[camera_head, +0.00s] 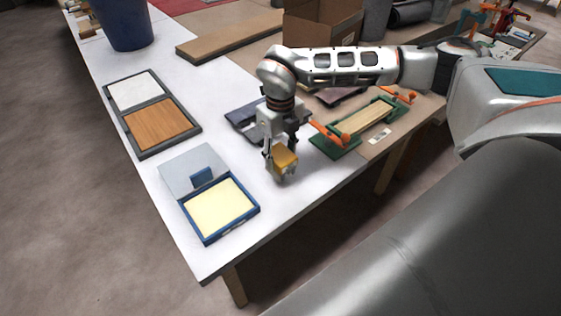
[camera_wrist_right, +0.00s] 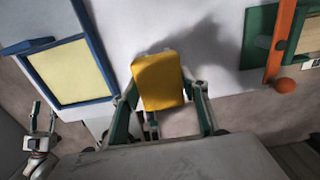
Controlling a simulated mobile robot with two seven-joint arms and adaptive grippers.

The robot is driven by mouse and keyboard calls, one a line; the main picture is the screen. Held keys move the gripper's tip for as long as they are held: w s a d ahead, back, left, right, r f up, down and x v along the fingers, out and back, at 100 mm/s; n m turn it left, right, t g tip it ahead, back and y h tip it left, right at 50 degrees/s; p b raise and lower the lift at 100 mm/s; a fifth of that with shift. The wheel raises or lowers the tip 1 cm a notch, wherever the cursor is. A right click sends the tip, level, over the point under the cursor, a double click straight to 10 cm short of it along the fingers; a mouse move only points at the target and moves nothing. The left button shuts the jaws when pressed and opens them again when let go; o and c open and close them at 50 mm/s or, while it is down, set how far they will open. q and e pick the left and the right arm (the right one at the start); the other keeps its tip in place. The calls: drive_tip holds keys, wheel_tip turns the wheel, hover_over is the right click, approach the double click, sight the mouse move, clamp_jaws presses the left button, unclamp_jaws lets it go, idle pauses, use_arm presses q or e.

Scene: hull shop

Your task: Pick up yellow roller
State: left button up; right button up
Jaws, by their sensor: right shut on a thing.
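The yellow roller (camera_head: 285,158) is between the fingers of my right gripper (camera_head: 281,169) in the head view. The gripper points down over the white table, right of the blue-framed tray. In the right wrist view, the yellow roller (camera_wrist_right: 158,82) sits between the two fingers of the right gripper (camera_wrist_right: 160,108), which is shut on it. A shadow falls on the table beside it. I cannot tell whether the roller is clear of the tabletop. My left gripper is not in the head view; a small grey jaw-like part (camera_wrist_right: 38,140) at the left of the right wrist view may be it.
The blue-framed tray (camera_head: 184,203) with a pale yellow pad lies left of the gripper. A dark-framed sample board (camera_head: 145,152) lies farther left. A green fixture (camera_head: 330,147) with orange clamps and a wooden strip is close on the right. A cardboard box (camera_head: 318,28) stands behind.

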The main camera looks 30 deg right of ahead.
sight(280, 154)
wheel_tip(280, 154, up, 16)
drive_tip(key=shift+r+p, duration=0.25)
drive_tip(key=shift+p, duration=0.15)
idle(2.1)
